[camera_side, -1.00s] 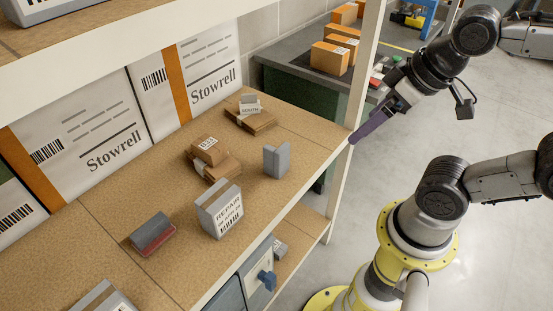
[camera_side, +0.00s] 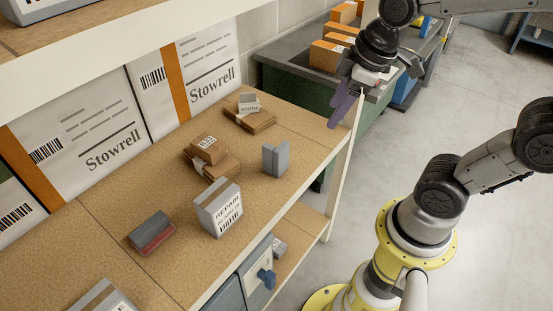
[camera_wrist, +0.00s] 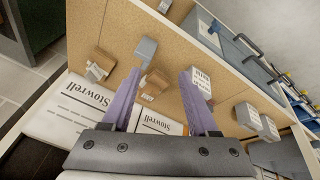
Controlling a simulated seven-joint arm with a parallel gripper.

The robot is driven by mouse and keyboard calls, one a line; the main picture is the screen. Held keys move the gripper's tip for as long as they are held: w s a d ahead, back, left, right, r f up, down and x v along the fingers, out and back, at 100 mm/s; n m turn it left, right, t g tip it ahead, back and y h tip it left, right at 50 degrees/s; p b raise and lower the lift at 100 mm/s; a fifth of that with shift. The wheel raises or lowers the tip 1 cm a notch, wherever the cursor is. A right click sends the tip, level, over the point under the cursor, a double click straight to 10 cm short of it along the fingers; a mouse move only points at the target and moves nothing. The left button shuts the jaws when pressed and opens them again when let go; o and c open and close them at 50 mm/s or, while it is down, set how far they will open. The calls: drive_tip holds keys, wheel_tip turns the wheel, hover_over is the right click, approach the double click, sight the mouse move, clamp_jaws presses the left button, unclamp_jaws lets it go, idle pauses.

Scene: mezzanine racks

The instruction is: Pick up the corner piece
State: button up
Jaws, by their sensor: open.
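The corner piece (camera_side: 275,159) is a grey, upright L-shaped bracket standing near the front edge of the tan shelf (camera_side: 165,196), toward its right end. In the wrist view the grey corner piece (camera_wrist: 146,48) shows just beyond the tip of the left finger. My gripper (camera_side: 340,116) has purple fingers, is open and empty, and hangs above and to the right of the piece, near the white rack post. In the wrist view my gripper (camera_wrist: 162,72) shows both fingers spread apart with nothing held.
A grey-white REPAIR box (camera_side: 219,208) stands left of the piece. Brown boxes (camera_side: 210,152) lie behind it, with a SOUTH-labelled stack (camera_side: 249,112) farther back. A grey-and-red block (camera_side: 152,233) lies at left. The white post (camera_side: 357,100) stands close to my gripper.

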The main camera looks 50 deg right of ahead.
drive_tip(key=w+d+f+n+g, duration=0.2)
drive_tip(key=w+f+n, duration=0.4)
drive_tip(key=w, duration=0.2)
drive_tip(key=n+g, duration=0.2)
drive_tip(key=n, duration=0.5)
hover_over(286, 151)
drive_tip(key=d, duration=0.1)
drive_tip(key=f, duration=0.6)
drive_tip(key=w+f, duration=0.1)
drive_tip(key=f, duration=0.2)
drive_tip(key=shift+d+f, duration=0.1)
drive_tip(key=shift+f, duration=4.3)
clamp_jaws()
